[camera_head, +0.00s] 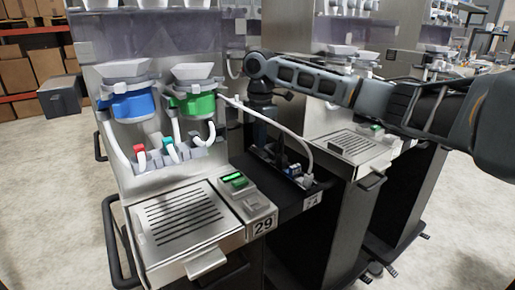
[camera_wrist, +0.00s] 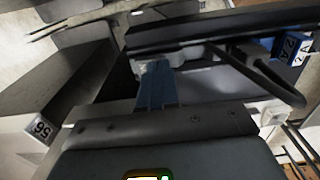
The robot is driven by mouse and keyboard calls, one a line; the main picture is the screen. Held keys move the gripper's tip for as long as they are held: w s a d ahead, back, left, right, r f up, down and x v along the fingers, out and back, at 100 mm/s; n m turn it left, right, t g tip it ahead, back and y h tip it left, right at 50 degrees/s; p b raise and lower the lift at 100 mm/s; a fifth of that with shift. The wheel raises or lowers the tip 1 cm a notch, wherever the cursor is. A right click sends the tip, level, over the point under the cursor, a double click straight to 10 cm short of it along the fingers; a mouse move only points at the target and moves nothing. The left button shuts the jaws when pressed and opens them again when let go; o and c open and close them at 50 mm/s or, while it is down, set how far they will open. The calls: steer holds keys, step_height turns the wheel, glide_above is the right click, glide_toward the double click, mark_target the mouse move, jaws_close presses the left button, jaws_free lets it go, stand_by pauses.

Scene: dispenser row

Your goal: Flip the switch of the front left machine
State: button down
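The front left machine (camera_head: 180,160) is a steel dispenser with a blue container and a green container (camera_head: 194,95). Its front corner bears the number 29. A panel with a lit green display (camera_head: 234,181) and a small grey raised piece (camera_head: 257,203) sits right of its drip tray; I cannot tell whether that piece is the switch. My gripper (camera_head: 280,158) points down over the dark shelf right of this panel, apart from it. In the wrist view a blue piece (camera_wrist: 156,86) shows beyond the gripper mount; the finger gap is not clear.
The dark shelf (camera_head: 272,187) carries small blue and white connectors (camera_head: 293,171); a white hose (camera_head: 275,125) arcs down to it. A second machine with a drip tray (camera_head: 350,148) stands to the right, under my arm. Concrete floor (camera_head: 50,190) is clear at left.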

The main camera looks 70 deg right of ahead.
steer(key=shift+f, duration=0.2)
steer(key=shift+r, duration=0.1)
step_height(320, 180, up, 7)
steer(key=p, duration=0.6)
stand_by(0.7)
